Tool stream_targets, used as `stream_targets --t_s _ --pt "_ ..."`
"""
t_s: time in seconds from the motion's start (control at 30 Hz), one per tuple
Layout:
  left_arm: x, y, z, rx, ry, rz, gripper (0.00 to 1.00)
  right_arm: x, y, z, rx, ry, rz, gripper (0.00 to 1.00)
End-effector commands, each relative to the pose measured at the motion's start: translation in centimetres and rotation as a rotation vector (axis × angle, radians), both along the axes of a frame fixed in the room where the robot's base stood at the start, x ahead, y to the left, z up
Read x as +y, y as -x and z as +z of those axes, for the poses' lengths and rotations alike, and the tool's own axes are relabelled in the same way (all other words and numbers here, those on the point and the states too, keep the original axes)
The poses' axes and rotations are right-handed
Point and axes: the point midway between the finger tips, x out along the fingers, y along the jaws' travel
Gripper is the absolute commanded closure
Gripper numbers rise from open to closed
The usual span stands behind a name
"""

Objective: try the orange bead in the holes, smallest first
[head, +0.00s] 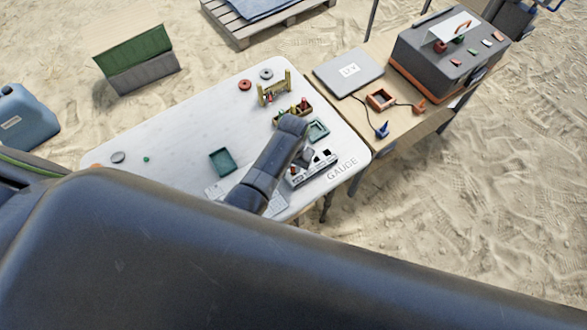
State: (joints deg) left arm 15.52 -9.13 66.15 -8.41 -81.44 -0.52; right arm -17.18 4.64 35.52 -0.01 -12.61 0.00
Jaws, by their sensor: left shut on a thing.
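The gauge block (322,168), pale with dark holes in its top, lies near the table's right edge beside the printed word GAUGE. My left gripper (303,160) points down over the left part of this block. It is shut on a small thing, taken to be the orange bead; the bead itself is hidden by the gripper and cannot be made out. Whether it touches a hole cannot be told. A dark hole shows uncovered to the right of the gripper. My right gripper is not in view.
The white table (190,120) also holds a green tray (222,161), a teal square frame (318,130), a wooden box (303,108), a yellowish rack (274,90) and small discs. A side table bears a laptop (349,72) and a grey case (440,55). The table's left-middle is clear.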

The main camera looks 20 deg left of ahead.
Motion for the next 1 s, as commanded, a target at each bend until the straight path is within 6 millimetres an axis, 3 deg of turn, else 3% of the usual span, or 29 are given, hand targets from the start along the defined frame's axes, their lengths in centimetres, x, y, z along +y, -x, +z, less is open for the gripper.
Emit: stream_targets --t_s 0.63,1.0 --pt "0.0 0.0 3.3 -0.001 0.0 0.0 0.95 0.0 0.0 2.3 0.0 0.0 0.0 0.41" --pt "0.0 0.0 3.6 0.0 0.0 0.001 0.95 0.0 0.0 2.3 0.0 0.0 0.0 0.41"
